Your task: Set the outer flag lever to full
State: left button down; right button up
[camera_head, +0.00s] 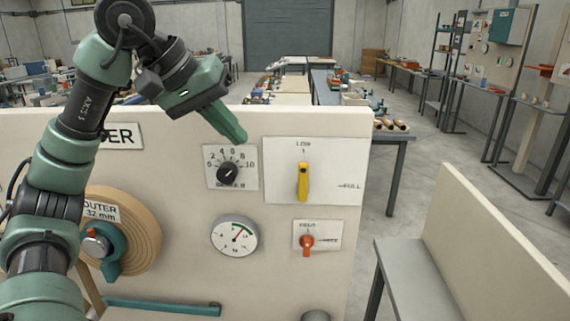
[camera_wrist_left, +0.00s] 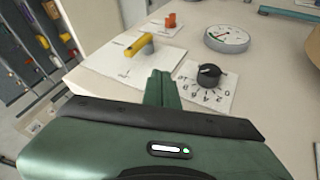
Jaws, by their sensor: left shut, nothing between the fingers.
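A yellow lever (camera_head: 303,181) stands upright on a white plate (camera_head: 340,160) on the cream panel. The plate reads what looks like LOW above the lever and FULL to its right. The lever lines up with the LOW mark. It also shows in the left wrist view (camera_wrist_left: 139,45). My left gripper (camera_head: 240,137) is shut and empty, up and to the left of the lever, close to the panel's top edge and above the black dial. Its fingers also show in the left wrist view (camera_wrist_left: 159,88), apart from the lever. My right gripper is out of view.
A black numbered dial (camera_head: 227,173), a round gauge (camera_head: 234,236) and a small orange-red lever (camera_head: 307,244) sit near the yellow lever. A reel labelled OUTER (camera_head: 140,235) with a teal handle is at left. A grey bench (camera_head: 415,285) stands at right.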

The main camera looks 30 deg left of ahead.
pick_arm(q)
jog(key=shift+f, duration=0.15)
jog(key=p, duration=0.3)
send_near(303, 182)
jog(key=w+f, duration=0.1)
jog(key=f, duration=0.1)
jog(key=w+a+f, duration=0.1)
jog(key=w+f, duration=0.1)
jog(key=shift+w+a, duration=0.15)
jog(key=shift+w, duration=0.2)
jog(key=shift+w+d, duration=0.15)
jog(key=shift+d, duration=0.05)
jog(key=shift+f, duration=0.1)
jog(key=shift+a, duration=0.1)
jog(key=shift+d, duration=0.2)
